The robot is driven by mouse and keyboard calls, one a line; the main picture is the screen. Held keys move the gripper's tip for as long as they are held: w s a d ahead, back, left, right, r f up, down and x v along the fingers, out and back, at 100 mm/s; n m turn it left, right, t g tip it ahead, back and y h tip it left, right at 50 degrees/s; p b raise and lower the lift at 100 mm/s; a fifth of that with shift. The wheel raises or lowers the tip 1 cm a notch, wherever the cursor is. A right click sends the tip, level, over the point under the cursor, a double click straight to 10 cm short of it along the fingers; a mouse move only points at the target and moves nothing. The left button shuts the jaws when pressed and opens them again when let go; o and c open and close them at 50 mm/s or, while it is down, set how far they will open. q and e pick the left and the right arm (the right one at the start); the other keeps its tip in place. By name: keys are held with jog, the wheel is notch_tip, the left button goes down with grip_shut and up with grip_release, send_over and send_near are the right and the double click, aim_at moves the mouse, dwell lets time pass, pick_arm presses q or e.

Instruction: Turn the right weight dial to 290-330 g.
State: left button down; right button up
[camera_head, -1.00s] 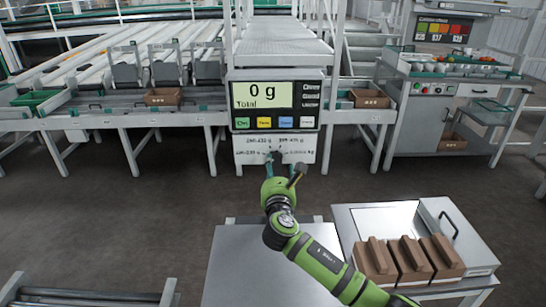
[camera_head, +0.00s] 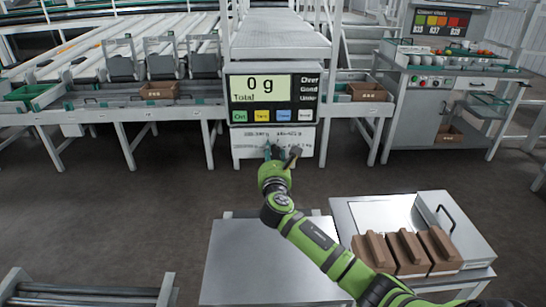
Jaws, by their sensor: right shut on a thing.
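The weighing panel (camera_head: 307,80) stands ahead, its green display (camera_head: 262,87) reading "0 g Total". Below it is a white dial plate (camera_head: 245,142) with small printed gram ranges, too blurred to read surely. My right gripper (camera_head: 277,153) is in front of this plate, shut at the dial, with dark finger parts on both sides. The gripper hides the dial and its pointer, so its setting cannot be told. My left gripper is not in view.
A grey table (camera_head: 262,260) stands in front, below my right arm. To its right a metal tray (camera_head: 378,212) holds several brown cartons (camera_head: 407,250). Conveyor lanes lie behind on the left, a sorting bench (camera_head: 440,112) at the right. Floor between is clear.

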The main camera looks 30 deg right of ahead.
jog(key=shift+f+m, duration=0.2)
jog(key=shift+m, duration=0.1)
jog(key=m, duration=0.4)
jog(key=shift+a+f+m, duration=0.1)
jog(key=shift+m, duration=0.2)
jog(key=shift+m+b, duration=0.4)
jog(key=shift+m, duration=1.8)
jog(key=shift+a, duration=0.1)
jog(key=o, duration=1.1)
jog(key=shift+o, duration=0.2)
jog(key=shift+r, duration=0.2)
